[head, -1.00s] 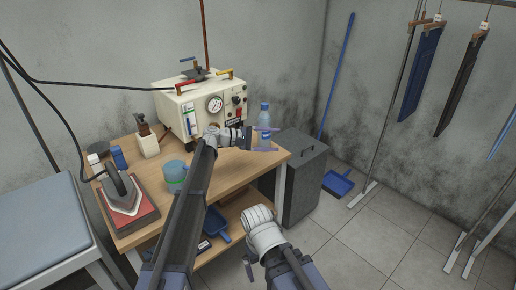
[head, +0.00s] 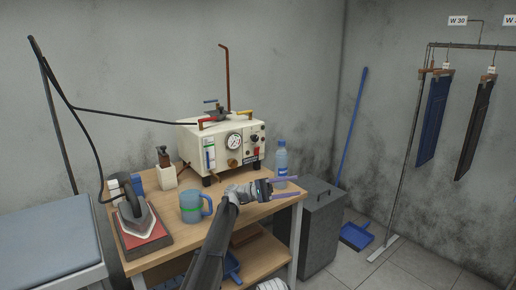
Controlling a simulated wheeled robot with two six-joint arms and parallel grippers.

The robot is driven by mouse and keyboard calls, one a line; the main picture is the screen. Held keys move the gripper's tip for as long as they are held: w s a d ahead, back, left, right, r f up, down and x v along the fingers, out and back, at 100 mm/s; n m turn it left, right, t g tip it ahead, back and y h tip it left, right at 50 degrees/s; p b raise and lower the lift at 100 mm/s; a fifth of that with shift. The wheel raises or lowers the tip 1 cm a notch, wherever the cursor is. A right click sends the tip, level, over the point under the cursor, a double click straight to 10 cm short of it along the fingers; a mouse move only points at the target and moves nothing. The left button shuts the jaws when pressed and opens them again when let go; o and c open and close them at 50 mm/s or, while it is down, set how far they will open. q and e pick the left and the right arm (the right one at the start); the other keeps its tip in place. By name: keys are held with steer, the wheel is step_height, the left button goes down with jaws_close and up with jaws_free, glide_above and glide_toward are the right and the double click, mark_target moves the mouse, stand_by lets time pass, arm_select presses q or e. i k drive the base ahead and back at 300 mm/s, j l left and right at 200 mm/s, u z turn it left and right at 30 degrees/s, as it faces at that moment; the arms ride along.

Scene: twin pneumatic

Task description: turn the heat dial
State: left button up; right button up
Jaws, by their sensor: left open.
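A cream boiler box (head: 217,136) stands at the back of the wooden table. Its front has a round pressure gauge (head: 234,141), a small black knob (head: 254,138) at the upper right, a red switch (head: 256,152) below it and a brass knob (head: 232,163). I cannot tell from any marking which knob is the heat dial. My left gripper (head: 297,188) is open and empty, its two fingers pointing right, above the table's right end, in front of and below the box. It is apart from the knobs. Only a white piece of my right arm shows at the bottom edge.
A water bottle (head: 281,160) stands right of the box, close behind my left gripper. A blue mug (head: 194,206), an iron (head: 136,216) on a red pad and a small bottle (head: 165,170) occupy the table's left. A grey bin (head: 322,228) stands right of the table.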

mark_target(254, 138)
steer(key=k, duration=0.95)
steer(key=u, duration=3.55)
steer(key=k+l+u, duration=0.1)
steer(key=u, duration=0.75)
steer(key=k+l, duration=0.25)
steer(key=k, duration=0.3)
steer(key=k+l, duration=0.3)
steer(key=k, duration=0.2)
steer(key=k+l, duration=0.25)
steer(key=k, duration=0.3)
steer(key=k+l, duration=0.2)
steer(key=k, duration=0.35)
steer(key=k+l+u, duration=0.15)
steer(key=k, duration=0.45)
steer(key=k+l, duration=0.1)
steer(key=k, duration=0.45)
steer(key=k+l+u, duration=0.15)
steer(key=k+u, duration=0.3)
steer(key=k, duration=0.2)
steer(key=k+j+u, duration=0.1)
steer(key=k+u, duration=0.3)
steer(key=k, duration=0.25)
steer(key=z, duration=1.1)
